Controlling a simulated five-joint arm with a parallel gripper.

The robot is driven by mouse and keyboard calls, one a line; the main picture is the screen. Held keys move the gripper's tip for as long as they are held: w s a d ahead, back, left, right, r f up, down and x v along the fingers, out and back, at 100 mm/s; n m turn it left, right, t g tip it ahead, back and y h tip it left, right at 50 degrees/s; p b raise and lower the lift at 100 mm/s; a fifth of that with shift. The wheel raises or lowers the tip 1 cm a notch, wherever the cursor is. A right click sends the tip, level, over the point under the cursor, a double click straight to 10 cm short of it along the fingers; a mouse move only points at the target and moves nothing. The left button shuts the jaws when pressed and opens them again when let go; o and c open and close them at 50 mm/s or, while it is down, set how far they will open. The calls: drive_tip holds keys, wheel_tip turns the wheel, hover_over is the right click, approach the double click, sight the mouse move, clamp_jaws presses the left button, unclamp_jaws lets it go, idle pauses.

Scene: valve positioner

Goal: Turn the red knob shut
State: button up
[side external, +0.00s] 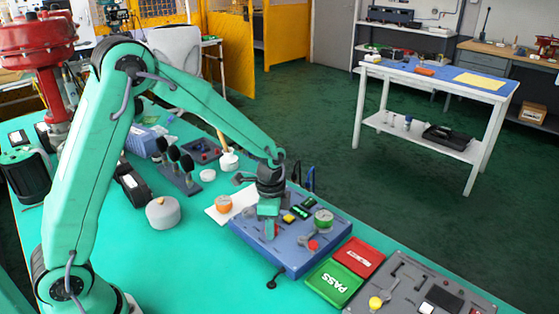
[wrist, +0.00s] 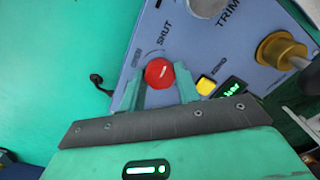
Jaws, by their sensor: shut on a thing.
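The blue valve positioner panel (side external: 292,262) lies on the green bench in the side view, and it also fills the upper part of the wrist view (wrist: 200,50). The red knob (wrist: 159,73) is a small round cap with a short white mark, which points up and to the right. The words OPEN and SHUT are printed beside it, with SHUT at its upper right. My gripper (wrist: 160,82) has one finger on each side of the knob and is shut on it. In the side view my gripper (side external: 269,228) reaches down onto the panel and mostly hides the knob.
A yellow button (wrist: 205,86) and a lit green display (wrist: 232,87) sit right of the knob. A brass fitting (wrist: 283,50) stands farther right. In the side view, a green PASS tray (side external: 334,283) and a red tray (side external: 358,257) lie right of the panel.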

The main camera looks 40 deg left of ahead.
drive_tip(key=shift+m, duration=0.5)
drive_tip(key=shift+r, duration=0.1)
drive_tip(key=o, duration=1)
drive_tip(key=shift+r, duration=3.8)
drive_tip(key=shift+r, duration=0.1)
